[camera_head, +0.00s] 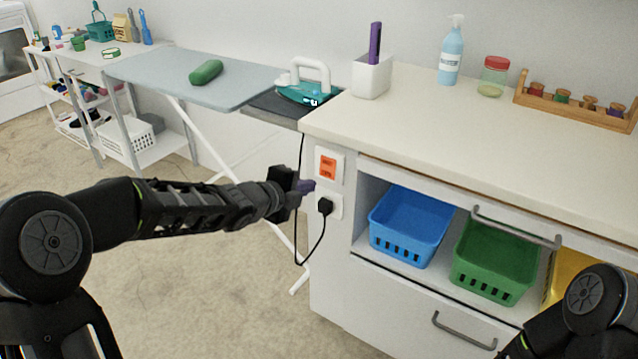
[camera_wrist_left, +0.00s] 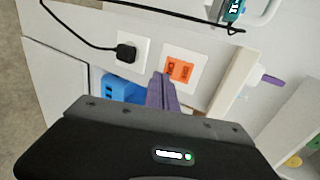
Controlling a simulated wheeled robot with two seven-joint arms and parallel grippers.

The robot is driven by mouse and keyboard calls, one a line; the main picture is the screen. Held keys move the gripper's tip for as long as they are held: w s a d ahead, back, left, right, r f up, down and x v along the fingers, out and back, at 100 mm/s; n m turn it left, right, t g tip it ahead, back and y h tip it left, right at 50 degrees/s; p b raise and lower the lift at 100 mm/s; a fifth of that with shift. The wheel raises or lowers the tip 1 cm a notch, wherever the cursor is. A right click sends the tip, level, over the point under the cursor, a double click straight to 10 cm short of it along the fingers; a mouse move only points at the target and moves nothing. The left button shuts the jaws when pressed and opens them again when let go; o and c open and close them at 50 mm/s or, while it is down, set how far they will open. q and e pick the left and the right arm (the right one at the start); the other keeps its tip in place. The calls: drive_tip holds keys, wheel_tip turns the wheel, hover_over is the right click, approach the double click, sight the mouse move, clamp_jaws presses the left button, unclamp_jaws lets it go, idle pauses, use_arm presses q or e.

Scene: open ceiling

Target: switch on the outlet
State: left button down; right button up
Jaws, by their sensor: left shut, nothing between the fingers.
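The orange switch (camera_head: 328,167) sits on a white plate on the end panel of the white counter. It also shows in the wrist view (camera_wrist_left: 180,71), with two rocker halves. Below it in the head view is the white outlet plate (camera_head: 337,209) with a black plug (camera_head: 325,206) in it; the plug shows in the wrist view (camera_wrist_left: 125,53). My left gripper (camera_head: 308,186) is shut and empty, its purple fingers (camera_wrist_left: 160,80) close to the switch's edge. I cannot tell whether they touch. My right arm shows at lower right, but its gripper is out of view.
A black cord (camera_head: 303,258) hangs from the plug and runs up toward the teal iron (camera_head: 310,95) on the ironing board (camera_head: 225,88). Blue (camera_head: 408,228) and green (camera_head: 495,262) baskets stand in the counter's open shelf. The floor left of the counter is mostly clear.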

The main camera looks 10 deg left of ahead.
sight(326, 176)
use_arm(q)
drive_tip(key=shift+w+r+x, duration=0.1)
drive_tip(key=shift+r+x, duration=0.1)
drive_tip(key=shift+x, duration=0.7)
drive_tip(key=shift+w+r+x, duration=0.1)
drive_tip(key=shift+r+x, duration=0.05)
drive_tip(key=shift+x, duration=0.75)
drive_tip(key=shift+w+r+x, duration=0.1)
drive_tip(key=shift+r+x, duration=0.1)
drive_tip(key=shift+x, duration=0.7)
drive_tip(key=f+b, duration=0.1)
drive_tip(key=b, duration=0.1)
drive_tip(key=shift+w+d+b, duration=0.1)
drive_tip(key=shift+b, duration=0.25)
drive_tip(key=shift+r+t, duration=0.3)
drive_tip(key=shift+r, duration=0.15)
drive_tip(key=shift+p, duration=0.3)
drive_tip(key=shift+w+r+p, duration=0.1)
drive_tip(key=shift+r+p, duration=0.5)
drive_tip(key=shift+r, duration=0.3)
